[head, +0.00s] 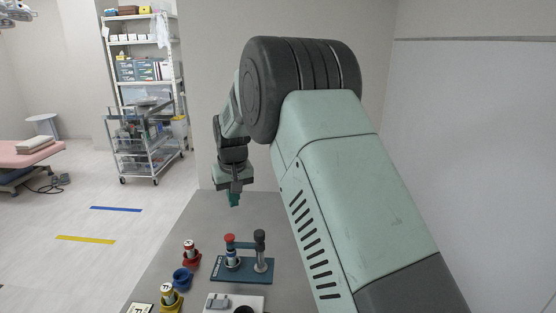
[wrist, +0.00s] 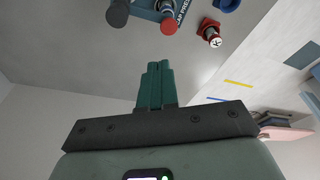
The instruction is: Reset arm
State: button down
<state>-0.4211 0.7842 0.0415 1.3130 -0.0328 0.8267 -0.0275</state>
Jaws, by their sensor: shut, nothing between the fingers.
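My gripper (head: 234,200) hangs fingers down above the far part of the grey table (head: 205,215). Its green fingers are closed together and empty, and they also show shut in the wrist view (wrist: 157,68). It is apart from everything on the table. My arm covers the right part of the table.
A cap press with a blue base (head: 232,273), a red knob and a dark post stands below the gripper. To its left are a red holder (head: 190,262) with a vial, a blue holder (head: 182,279) and a yellow holder (head: 171,304) with a vial. A white block (head: 252,298) is in front.

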jog(key=s+d+r+m+t, duration=0.1)
jog(key=s+d+r, duration=0.7)
jog(key=d+r, duration=0.15)
jog(key=s+d+r+m+t, duration=0.1)
jog(key=s+d+r+m, duration=0.1)
jog(key=s+d+r, duration=0.7)
jog(key=s+d+m, duration=0.1)
jog(key=s+d, duration=0.3)
jog(key=s, duration=0.5)
jog(key=s+d+m+t+h, duration=0.1)
jog(key=s+d, duration=0.3)
jog(key=s, duration=0.6)
jog(key=shift+s+d+r, duration=0.15)
jog(key=shift+s+r, duration=0.1)
